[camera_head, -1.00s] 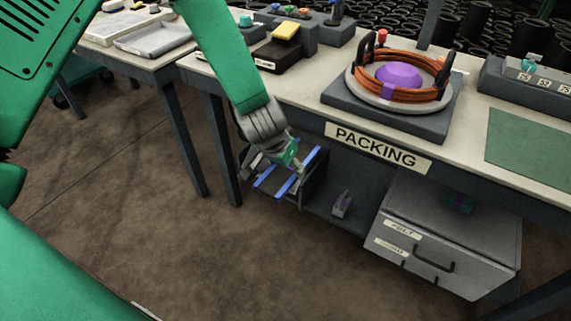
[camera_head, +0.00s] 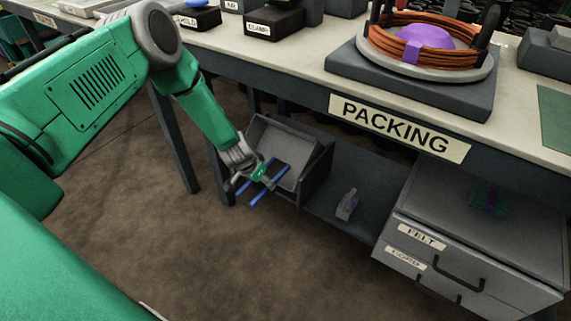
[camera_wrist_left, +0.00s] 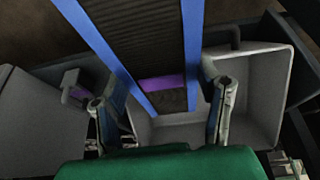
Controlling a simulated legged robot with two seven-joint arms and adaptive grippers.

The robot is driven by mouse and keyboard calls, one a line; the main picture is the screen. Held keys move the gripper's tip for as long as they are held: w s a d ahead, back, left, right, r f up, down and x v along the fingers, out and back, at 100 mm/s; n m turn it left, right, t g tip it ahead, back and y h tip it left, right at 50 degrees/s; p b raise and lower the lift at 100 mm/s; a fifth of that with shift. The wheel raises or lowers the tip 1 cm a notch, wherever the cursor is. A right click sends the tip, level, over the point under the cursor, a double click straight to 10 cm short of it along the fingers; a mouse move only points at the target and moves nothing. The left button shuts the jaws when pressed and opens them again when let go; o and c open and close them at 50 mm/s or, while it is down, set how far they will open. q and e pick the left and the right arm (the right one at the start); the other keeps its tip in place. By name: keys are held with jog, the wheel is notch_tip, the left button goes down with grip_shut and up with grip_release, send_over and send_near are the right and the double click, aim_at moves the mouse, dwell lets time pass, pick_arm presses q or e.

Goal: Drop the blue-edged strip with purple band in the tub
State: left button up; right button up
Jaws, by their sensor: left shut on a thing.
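My left gripper (camera_head: 259,176) is shut on the blue-edged strip (camera_head: 270,189), just in front of the tub. In the left wrist view the strip (camera_wrist_left: 140,45) runs between the fingers of the gripper (camera_wrist_left: 163,108), dark and ribbed between two blue edges. Its purple band (camera_wrist_left: 162,83) crosses it near the fingers. The grey open tub (camera_head: 283,137) is at the left of the lower shelf. In the left wrist view the tub (camera_wrist_left: 262,90) lies beneath and to the right of the strip. I cannot tell whether the strip is over its rim. My right gripper is out of view.
The packing table (camera_head: 320,90) stands above the shelf (camera_head: 372,195), with a table leg (camera_head: 173,140) to the left of my gripper. A small grey object with purple (camera_head: 347,204) sits right of the tub. A drawer cabinet (camera_head: 480,240) stands further right.

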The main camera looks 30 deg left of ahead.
aim_at(280, 164)
pick_arm(q)
jog(key=w+b, duration=0.1)
jog(key=w, duration=0.2)
jog(key=w+d+b, duration=0.1)
jog(key=w, duration=0.2)
jog(key=w+b, duration=0.1)
jog(key=w, duration=0.2)
jog(key=shift+w+d, duration=0.15)
jog(key=w+b, duration=0.1)
jog(key=w+f, duration=0.1)
jog(key=w+b, duration=0.1)
jog(key=shift+d+f+b, duration=0.25)
jog(key=shift+b, duration=0.05)
jog(key=shift+f, duration=0.6)
jog(key=o, duration=1.4)
